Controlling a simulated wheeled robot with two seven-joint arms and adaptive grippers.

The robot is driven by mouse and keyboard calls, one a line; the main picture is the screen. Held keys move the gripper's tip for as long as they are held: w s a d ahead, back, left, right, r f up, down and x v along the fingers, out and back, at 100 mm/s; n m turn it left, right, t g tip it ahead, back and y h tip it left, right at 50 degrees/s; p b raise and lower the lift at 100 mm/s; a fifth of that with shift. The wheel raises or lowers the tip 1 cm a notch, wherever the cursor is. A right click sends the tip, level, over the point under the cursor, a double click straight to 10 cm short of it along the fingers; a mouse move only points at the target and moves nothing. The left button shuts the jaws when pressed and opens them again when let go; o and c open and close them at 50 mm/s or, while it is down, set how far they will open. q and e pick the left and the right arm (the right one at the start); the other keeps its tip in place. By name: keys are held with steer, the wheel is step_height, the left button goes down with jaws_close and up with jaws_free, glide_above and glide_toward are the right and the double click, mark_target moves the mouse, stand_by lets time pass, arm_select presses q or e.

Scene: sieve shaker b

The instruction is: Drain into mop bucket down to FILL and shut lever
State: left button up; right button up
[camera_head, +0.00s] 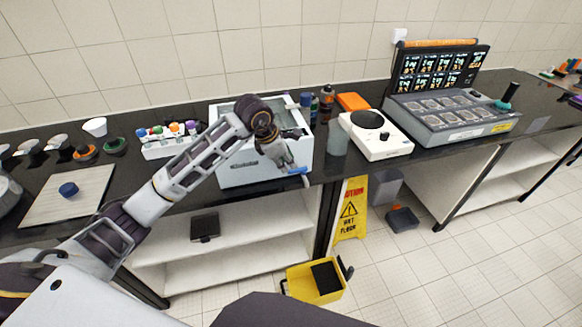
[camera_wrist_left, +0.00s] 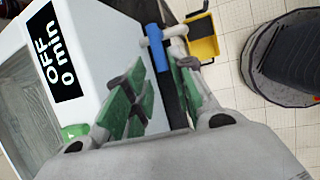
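The white bath (camera_head: 245,173) stands on the dark counter, its front facing me. A blue lever (camera_head: 298,170) sticks out at its lower right front; it also shows in the left wrist view (camera_wrist_left: 155,45) on a white spout. My left gripper (camera_head: 287,166) is at the lever. In the wrist view its green-padded fingers (camera_wrist_left: 165,85) are apart, with the lever between or just beyond their tips; contact is unclear. The yellow mop bucket (camera_head: 298,284) stands on the floor below. The water level and FILL mark cannot be made out. My right gripper is not in view.
The bath's display (camera_wrist_left: 60,60) reads OFF, 0 min. A yellow wet-floor sign (camera_head: 349,212) stands behind the bucket. A white scale (camera_head: 385,145) and a translucent container (camera_head: 337,139) stand right of the bath. A rack of coloured-topped items (camera_head: 165,148) stands to its left.

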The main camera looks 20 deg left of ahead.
mark_target(291, 171)
arm_select(q)
steer(key=shift+x, duration=2.5)
steer(key=shift+c, duration=0.2)
jaws_close()
